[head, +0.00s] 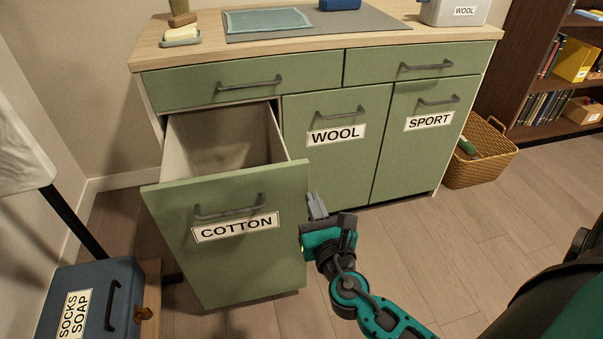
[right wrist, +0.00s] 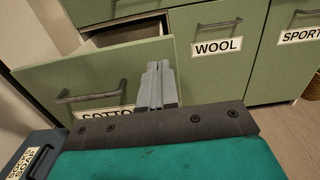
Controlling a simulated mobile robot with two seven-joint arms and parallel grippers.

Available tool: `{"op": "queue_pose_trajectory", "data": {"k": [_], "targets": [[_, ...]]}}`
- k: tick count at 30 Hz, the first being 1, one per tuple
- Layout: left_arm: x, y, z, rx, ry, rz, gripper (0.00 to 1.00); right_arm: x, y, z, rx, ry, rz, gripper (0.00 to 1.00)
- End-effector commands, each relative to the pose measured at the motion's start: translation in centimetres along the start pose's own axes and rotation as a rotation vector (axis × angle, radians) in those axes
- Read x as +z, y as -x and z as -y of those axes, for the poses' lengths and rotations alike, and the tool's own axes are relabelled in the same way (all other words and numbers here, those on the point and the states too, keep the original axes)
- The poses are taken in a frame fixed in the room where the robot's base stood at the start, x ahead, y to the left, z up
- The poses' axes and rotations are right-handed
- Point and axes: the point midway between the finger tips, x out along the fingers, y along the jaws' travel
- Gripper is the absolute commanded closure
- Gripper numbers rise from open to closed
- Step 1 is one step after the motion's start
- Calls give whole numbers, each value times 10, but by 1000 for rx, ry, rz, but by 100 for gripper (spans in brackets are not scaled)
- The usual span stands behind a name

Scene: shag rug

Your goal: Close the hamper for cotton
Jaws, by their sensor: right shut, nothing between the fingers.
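The cotton hamper (head: 260,270) is a green pull-out front with a dark bar handle (head: 230,212) and a COTTON label (head: 235,227). It stands pulled out from the cabinet, and its pale inside shows open at the top. My right gripper (head: 316,205) is shut and empty at the right edge of the hamper front. In the right wrist view its fingers (right wrist: 157,86) overlap the right part of the hamper front (right wrist: 100,75); I cannot tell whether they touch it. My left gripper is not in view.
The WOOL (head: 335,165) and SPORT (head: 425,140) fronts are closed beside it. A blue SOCKS SOAP box (head: 95,300) stands at lower left. A wicker basket (head: 480,155) stands right of the cabinet. The wood floor (head: 460,250) at right is clear.

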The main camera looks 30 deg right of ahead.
Motion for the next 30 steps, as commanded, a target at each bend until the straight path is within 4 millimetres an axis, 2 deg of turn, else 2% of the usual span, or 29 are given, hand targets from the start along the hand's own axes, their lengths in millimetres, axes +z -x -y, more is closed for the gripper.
{"op": "queue_pose_trajectory", "data": {"k": [1, 6, 12, 18, 30], "targets": [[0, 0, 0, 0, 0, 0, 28, 1, -13, 0, -1, -2, 4, 100], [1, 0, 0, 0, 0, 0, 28, 1, -48, 0, -2, -3, 3, 100], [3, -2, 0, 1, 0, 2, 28, 0, -77, 0, -1, -3, 0, 100], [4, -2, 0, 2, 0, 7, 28, 0, -89, 0, 0, -3, -1, 100], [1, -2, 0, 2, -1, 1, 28, 0, -91, 0, 0, -3, -1, 100]]}}
